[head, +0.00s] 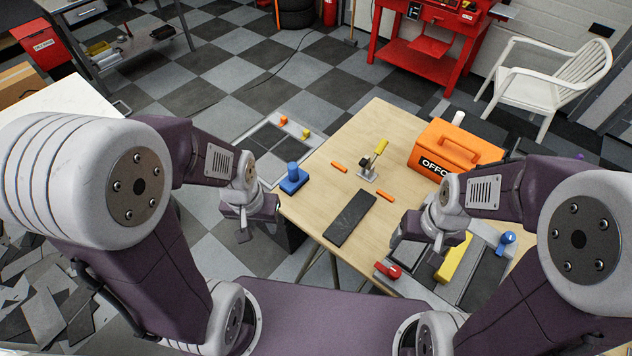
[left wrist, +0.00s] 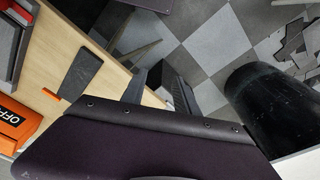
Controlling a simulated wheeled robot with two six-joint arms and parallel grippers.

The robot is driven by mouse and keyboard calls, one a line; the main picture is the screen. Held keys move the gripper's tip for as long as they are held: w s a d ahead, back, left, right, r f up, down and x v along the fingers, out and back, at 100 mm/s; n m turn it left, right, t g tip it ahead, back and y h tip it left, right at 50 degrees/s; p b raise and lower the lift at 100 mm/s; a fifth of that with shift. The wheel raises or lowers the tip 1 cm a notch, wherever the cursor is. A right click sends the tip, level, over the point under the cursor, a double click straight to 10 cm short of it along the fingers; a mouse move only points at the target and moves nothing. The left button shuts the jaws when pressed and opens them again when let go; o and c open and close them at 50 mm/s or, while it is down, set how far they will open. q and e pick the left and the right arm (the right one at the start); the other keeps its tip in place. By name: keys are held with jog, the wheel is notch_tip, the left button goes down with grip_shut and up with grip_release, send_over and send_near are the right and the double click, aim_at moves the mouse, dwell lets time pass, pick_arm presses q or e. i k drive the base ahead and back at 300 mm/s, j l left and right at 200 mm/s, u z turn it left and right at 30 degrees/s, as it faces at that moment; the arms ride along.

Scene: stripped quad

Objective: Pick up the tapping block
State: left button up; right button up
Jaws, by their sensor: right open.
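A long yellow block (head: 454,259), which looks like the tapping block, lies on the grey tray (head: 413,288) at the table's right front. My right gripper (head: 419,243) is open and empty, just left of and above the yellow block's far end. Whether it touches the block I cannot tell. My left gripper (head: 243,236) hangs off the table's left edge, away from the block. In the left wrist view its two dark fingers (left wrist: 158,82) are apart with nothing between them.
A red block (head: 387,270) and a blue-handled item (head: 506,241) flank the yellow block. Another blue item (head: 294,178) stands at the left edge.

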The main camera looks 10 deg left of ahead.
aim_at(296, 176)
jog(key=j+z, duration=0.4)
jog(key=i+j+z, duration=0.1)
jog(key=j+z, duration=0.75)
jog(key=k+j+z, duration=0.15)
jog(key=j+z, duration=0.15)
jog(key=z, duration=0.15)
jog(key=k+j+z, duration=0.15)
jog(key=j+z, duration=0.25)
